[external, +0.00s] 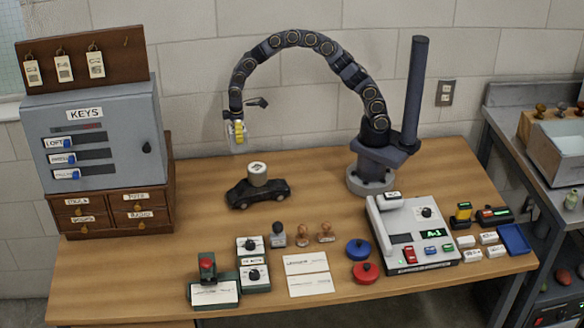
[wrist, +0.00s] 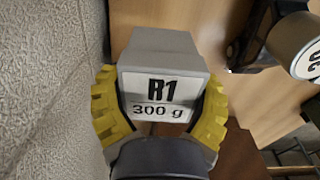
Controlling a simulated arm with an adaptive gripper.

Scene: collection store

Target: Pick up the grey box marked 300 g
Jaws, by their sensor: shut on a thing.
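In the external view my gripper (external: 237,132) hangs from the arched arm, well above the table and in front of the wall. It is left of and above the black toy car. The box is too small there to make out clearly between the fingers.
A black toy car (external: 243,193) carries a round white-topped weight (external: 258,170) below my gripper; the weight also shows in the wrist view (wrist: 308,52). The grey key cabinet (external: 105,140) stands left. A console (external: 415,243) and small items fill the table's front and right.

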